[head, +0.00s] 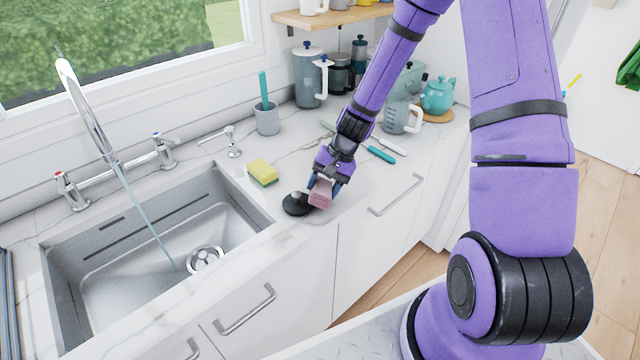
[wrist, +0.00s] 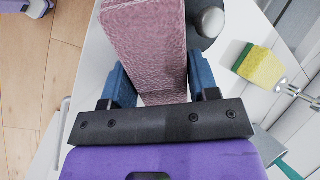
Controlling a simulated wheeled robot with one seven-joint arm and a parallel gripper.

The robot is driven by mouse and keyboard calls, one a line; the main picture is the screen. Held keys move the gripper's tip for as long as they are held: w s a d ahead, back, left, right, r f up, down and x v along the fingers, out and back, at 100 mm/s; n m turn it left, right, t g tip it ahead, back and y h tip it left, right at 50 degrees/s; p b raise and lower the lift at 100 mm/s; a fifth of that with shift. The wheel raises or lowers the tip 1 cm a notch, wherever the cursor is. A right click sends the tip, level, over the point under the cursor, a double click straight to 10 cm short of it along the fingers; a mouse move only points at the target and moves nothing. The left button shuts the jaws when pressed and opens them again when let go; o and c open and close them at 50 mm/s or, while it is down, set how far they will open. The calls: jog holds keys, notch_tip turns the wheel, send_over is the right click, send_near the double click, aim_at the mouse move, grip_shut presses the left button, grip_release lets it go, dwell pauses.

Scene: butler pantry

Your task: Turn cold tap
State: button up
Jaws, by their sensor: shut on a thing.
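The cold tap (head: 164,151), a chrome handle with a blue mark, stands behind the sink at its back right corner. The hot tap (head: 72,189), with a red mark, is to its left. The arched spout (head: 88,110) rises between them, and a thin stream of water (head: 145,218) falls from it into the sink. My gripper (head: 322,188) is over the counter right of the sink, well away from the cold tap. Its blue fingers are shut on a pink block (wrist: 150,45), which also shows in the head view (head: 320,194). The taps are not in the wrist view.
A black round object (head: 296,204) lies beside the held block. The steel sink (head: 100,285) is open at front left.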

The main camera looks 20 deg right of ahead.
jog(key=shift+f, duration=0.2)
jog(key=shift+f, duration=0.15)
jog(key=o, duration=0.8)
jog(key=s+v, duration=0.1)
jog(key=v, duration=1.1)
jog(key=s+a+r+n+t+h, duration=0.15)
jog(key=s+r, duration=0.25)
jog(key=r, duration=0.5)
jog(key=s+a+r+n+t+h, duration=0.1)
jog(key=s+r+n+h, duration=0.15)
jog(key=s+r, duration=0.45)
jog(key=s+r+t, duration=0.1)
jog(key=s+r, duration=0.2)
jog(key=s, duration=0.1)
jog(key=s+r+n+t+h, duration=0.1)
jog(key=s+r, duration=0.3)
jog(key=s+r+n+t, duration=0.1)
jog(key=s+r, duration=0.2)
jog(key=s, duration=0.1)
jog(key=shift+s+d+r+h, duration=0.3)
jog(key=shift+s+d+h, duration=0.05)
jog(key=shift+h, duration=0.05)
